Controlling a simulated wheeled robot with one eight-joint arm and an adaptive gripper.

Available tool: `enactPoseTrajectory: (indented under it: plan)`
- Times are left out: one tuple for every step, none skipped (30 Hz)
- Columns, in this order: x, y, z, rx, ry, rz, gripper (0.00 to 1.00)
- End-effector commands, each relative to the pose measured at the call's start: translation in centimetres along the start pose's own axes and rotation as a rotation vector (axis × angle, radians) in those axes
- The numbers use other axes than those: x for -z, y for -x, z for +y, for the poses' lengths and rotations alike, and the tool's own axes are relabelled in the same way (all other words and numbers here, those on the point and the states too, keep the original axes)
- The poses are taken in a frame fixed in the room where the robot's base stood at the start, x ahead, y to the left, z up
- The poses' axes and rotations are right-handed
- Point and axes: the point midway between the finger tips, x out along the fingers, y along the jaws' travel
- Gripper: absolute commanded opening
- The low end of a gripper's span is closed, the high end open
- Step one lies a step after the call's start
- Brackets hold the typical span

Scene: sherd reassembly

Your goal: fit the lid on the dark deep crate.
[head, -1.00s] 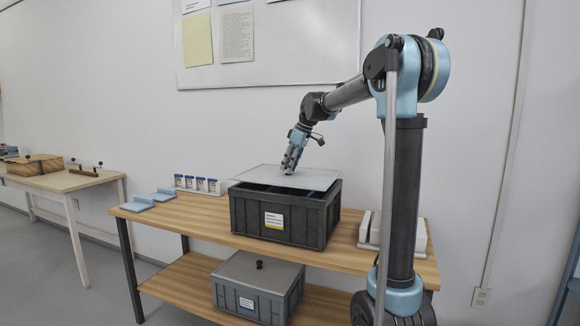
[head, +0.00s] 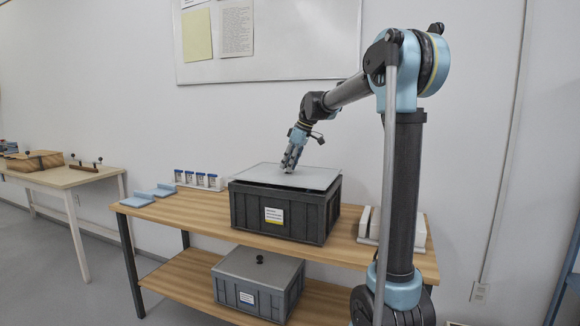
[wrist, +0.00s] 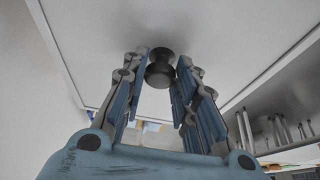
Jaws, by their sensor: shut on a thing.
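The dark deep crate (head: 263,215) stands on the upper level of the wooden bench, with a white label on its front. My gripper (head: 289,168) points down at the middle of the lid. In the wrist view, my gripper (wrist: 160,75) has its fingers on both sides of the lid's dark round knob (wrist: 159,70) and is shut on it. The knob is hidden by the fingers in the head view.
A second, grey lidded crate (head: 258,285) stands on the lower shelf. White upright pieces (head: 374,225) are close to the right of the dark crate. A rack of small jars (head: 200,180) and blue pads (head: 150,196) lie left. The bench top (head: 190,212) is clear left of the crate.

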Motion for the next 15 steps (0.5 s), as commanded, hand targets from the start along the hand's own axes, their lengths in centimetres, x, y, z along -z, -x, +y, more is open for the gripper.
enactPoseTrajectory:
  plan:
    - [0.01, 0.01, 0.0, 0.0, 0.0, 0.0, 0.0]
    - [0.01, 0.02, 0.0, 0.0, 0.0, 0.0, 0.0]
    - [0.01, 0.02, 0.0, 0.0, 0.0, 0.0, 0.0]
    - [0.01, 0.01, 0.0, 0.0, 0.0, 0.0, 0.0]
    - [0.01, 0.01, 0.0, 0.0, 0.0, 0.0, 0.0]
    - [0.0, -0.01, 0.0, 0.0, 0.0, 0.0, 0.0]
    - [-0.01, -0.04, 0.0, 0.0, 0.0, 0.0, 0.0]
    - [-0.02, -0.07, 0.0, 0.0, 0.0, 0.0, 0.0]
    - [-0.04, -0.13, 0.0, 0.0, 0.0, 0.0, 0.0]
    - [-0.07, -0.18, 0.0, 0.0, 0.0, 0.0, 0.0]
    - [-0.09, -0.24, 0.0, 0.0, 0.0, 0.0, 0.0]
    - [-0.12, -0.32, 0.01, 0.0, 0.0, 0.0, 0.0]
    - [-0.15, -0.39, 0.01, 0.0, 0.0, 0.0, 0.0]
    - [-0.18, -0.45, 0.01, 0.0, 0.0, 0.0, 0.0]
    - [-0.21, -0.54, 0.01, 0.0, 0.0, 0.0, 0.0]
